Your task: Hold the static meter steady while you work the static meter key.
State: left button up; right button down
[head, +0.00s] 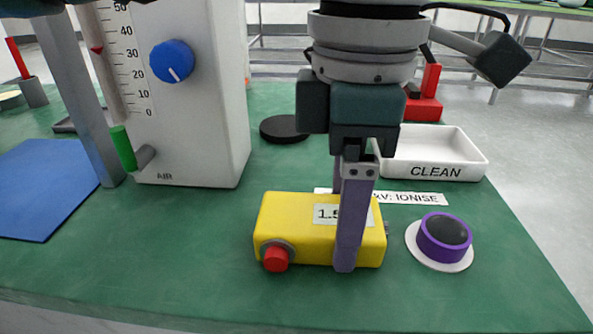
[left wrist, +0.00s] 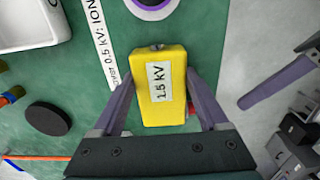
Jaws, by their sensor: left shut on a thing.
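The static meter (head: 295,212) is a yellow box on the green bench, with a pale display reading about 1.5 kV. Its red round key (head: 275,257) sticks out of the front face at the left end. My left gripper (head: 350,225) is shut across the meter from above, one finger on the front face and the other mostly hidden behind. In the left wrist view the meter (left wrist: 150,110) lies between both fingers, its key partly hidden by one finger. A purple finger of my right gripper (left wrist: 275,83) appears there at the right, apart from the meter.
A purple-ringed dark dome (head: 444,236) on a white disc stands right of the meter. Behind are a label strip (head: 415,198), a white CLEAN tray (head: 435,150) and a black disc (head: 284,129). A grey AIR flowmeter (head: 205,120) and blue mat (head: 45,190) are left.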

pick_arm(q)
jog(key=o, duration=1.4)
jog(key=shift+r, duration=0.1)
